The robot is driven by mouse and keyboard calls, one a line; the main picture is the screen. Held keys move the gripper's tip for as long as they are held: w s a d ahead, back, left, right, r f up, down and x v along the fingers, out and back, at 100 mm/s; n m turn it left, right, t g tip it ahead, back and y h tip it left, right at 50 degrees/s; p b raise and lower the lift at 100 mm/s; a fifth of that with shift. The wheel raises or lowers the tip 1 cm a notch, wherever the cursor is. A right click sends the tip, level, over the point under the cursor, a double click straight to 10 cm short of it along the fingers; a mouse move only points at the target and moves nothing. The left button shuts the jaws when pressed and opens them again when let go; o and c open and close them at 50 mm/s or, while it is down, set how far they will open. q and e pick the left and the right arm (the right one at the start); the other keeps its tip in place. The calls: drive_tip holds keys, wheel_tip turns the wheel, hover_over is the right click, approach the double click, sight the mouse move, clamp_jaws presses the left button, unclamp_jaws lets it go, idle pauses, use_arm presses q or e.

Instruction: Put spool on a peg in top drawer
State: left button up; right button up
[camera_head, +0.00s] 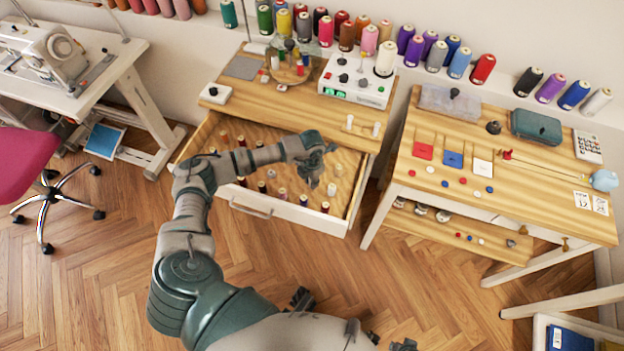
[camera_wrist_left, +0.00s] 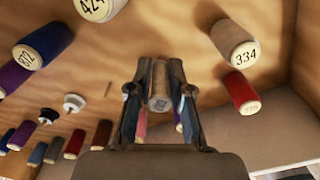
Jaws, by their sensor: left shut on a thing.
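The top drawer (camera_head: 315,222) is pulled open under the middle table, with several numbered spools standing inside on its wooden floor. My left gripper (camera_head: 314,172) is over the right part of the drawer. In the wrist view the left gripper (camera_wrist_left: 158,88) is shut on a beige-grey spool (camera_wrist_left: 159,86), seen end-on between the fingers. Two pegs without spools, one white (camera_wrist_left: 73,102) and one dark (camera_wrist_left: 47,116), show left of it. A cream spool marked 334 (camera_wrist_left: 235,42) and a red spool (camera_wrist_left: 242,93) stand to its right. The held spool is not clear in the head view.
Beside the drawer are a control box (camera_head: 357,82) on the tabletop and a second table (camera_head: 520,165) on the right. Thread cones line the back shelf. A pink chair (camera_head: 25,165) and sewing machine (camera_head: 50,55) are left. Floor in front is clear.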

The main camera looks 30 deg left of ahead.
idle(0.3)
use_arm(q)
drive_tip(key=shift+f+b, duration=0.35)
drive_tip(key=shift+f, duration=0.25)
drive_tip(key=o, duration=0.8)
drive_tip(key=shift+c, duration=0.2)
wheel_tip(320, 180, up, 12)
